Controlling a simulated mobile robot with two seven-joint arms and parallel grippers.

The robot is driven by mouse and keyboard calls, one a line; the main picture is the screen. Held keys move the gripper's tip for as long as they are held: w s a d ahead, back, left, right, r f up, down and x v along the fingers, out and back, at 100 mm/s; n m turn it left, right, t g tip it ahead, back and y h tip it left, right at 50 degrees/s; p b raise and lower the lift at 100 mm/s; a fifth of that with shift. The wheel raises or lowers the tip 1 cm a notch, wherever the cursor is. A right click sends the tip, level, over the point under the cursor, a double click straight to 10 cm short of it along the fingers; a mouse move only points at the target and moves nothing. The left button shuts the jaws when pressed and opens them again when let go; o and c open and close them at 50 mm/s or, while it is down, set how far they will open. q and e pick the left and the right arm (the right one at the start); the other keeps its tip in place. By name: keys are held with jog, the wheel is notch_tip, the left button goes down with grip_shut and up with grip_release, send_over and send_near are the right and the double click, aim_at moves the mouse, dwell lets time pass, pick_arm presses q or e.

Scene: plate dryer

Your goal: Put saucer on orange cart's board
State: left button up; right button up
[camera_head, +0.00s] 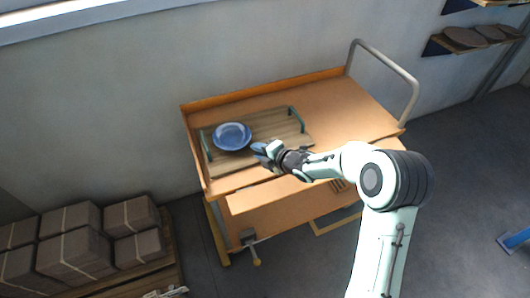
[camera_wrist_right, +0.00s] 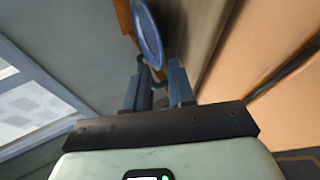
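A blue saucer (camera_head: 232,136) lies on the wooden board (camera_head: 272,124) with green handles, on the top of the orange cart (camera_head: 345,105). My right gripper (camera_head: 261,152) is just right of and below the saucer in the head view, apart from it. In the right wrist view the fingers (camera_wrist_right: 158,80) stand apart with a gap between them and nothing gripped. The saucer (camera_wrist_right: 148,32) shows just beyond the fingertips there. My left gripper is not in view.
The cart has raised orange edges at the back and left and a grey push handle (camera_head: 413,92) at the right. Stacked boxes (camera_head: 75,240) stand at the lower left. A wall shelf with brown plates (camera_head: 465,37) is at the upper right. The cart top right of the board is clear.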

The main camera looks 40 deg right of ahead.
jog(key=shift+v, duration=1.6)
